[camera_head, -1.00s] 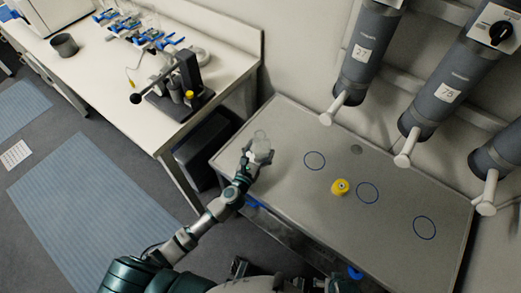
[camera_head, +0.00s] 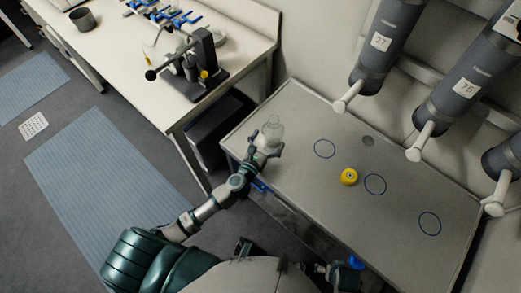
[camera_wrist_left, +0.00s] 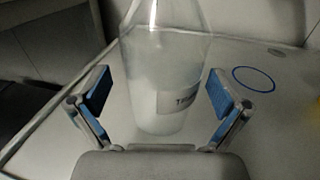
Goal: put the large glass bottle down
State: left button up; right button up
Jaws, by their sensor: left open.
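The large glass bottle (camera_head: 272,130) is clear, with a whitish lower part. It stands upright on the left end of the grey bench top (camera_head: 310,185). In the left wrist view the bottle (camera_wrist_left: 160,85) shows a label on its side, and its base is on the surface. My left gripper (camera_head: 266,147) is open around the bottle. Its blue-padded fingers (camera_wrist_left: 158,97) stand apart on both sides of it, with gaps between pads and glass.
A yellow round object (camera_head: 349,176) lies near several blue circles on the bench, such as the left one (camera_head: 324,148). Grey cylinders with white handles (camera_head: 389,43) hang above the back. A white bench (camera_head: 170,80) with apparatus stands at the left. The bench's right part is mostly clear.

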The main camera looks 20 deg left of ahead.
pick_arm(q)
jog(key=s, duration=0.3)
jog(key=s+a, duration=0.1)
jog(key=s, duration=0.4)
jog(key=shift+s+a, duration=0.2)
jog(key=shift+s, duration=0.15)
jog(key=shift+s+a, duration=0.15)
jog(key=shift+s, duration=0.3)
pick_arm(e)
jog(key=shift+w+a+r, duration=0.1)
jog(key=shift+a, duration=0.05)
jog(key=shift+s+f, duration=0.2)
